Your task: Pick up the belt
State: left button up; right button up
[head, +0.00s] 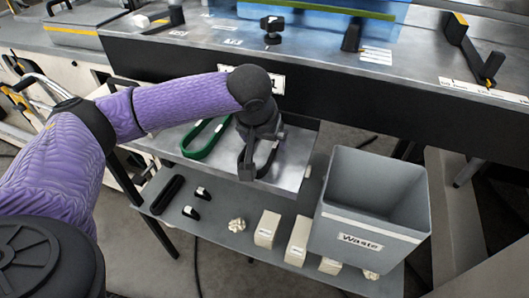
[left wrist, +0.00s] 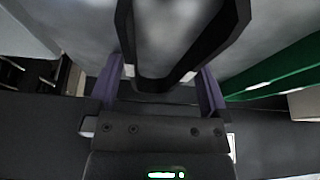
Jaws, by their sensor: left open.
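A black belt, a closed loop, lies on the grey upper shelf (head: 293,165) under my left gripper (head: 259,145). In the left wrist view the black belt (left wrist: 127,35) shows large, its near bend between the two fingers of my left gripper (left wrist: 160,82). The fingers are apart, one at each side of the bend, and I cannot tell whether they touch it. In the head view the gripper hides part of this belt. A green belt (head: 200,150) lies on the same shelf to the left, and at the right of the left wrist view (left wrist: 275,72). My right gripper is not in view.
A grey waste bin (head: 365,238) stands right of the shelf. The lower shelf (head: 215,225) holds a black bar (head: 167,195), small black pieces, crumpled paper (head: 237,225) and pale boxes (head: 267,229). A dark machine beam (head: 370,95) runs behind the shelf.

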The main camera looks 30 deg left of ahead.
pick_arm(q)
jog(key=shift+f+p, duration=0.15)
jog(key=shift+p, duration=0.3)
jog(key=shift+c, duration=0.3)
jog(key=c, duration=1.1)
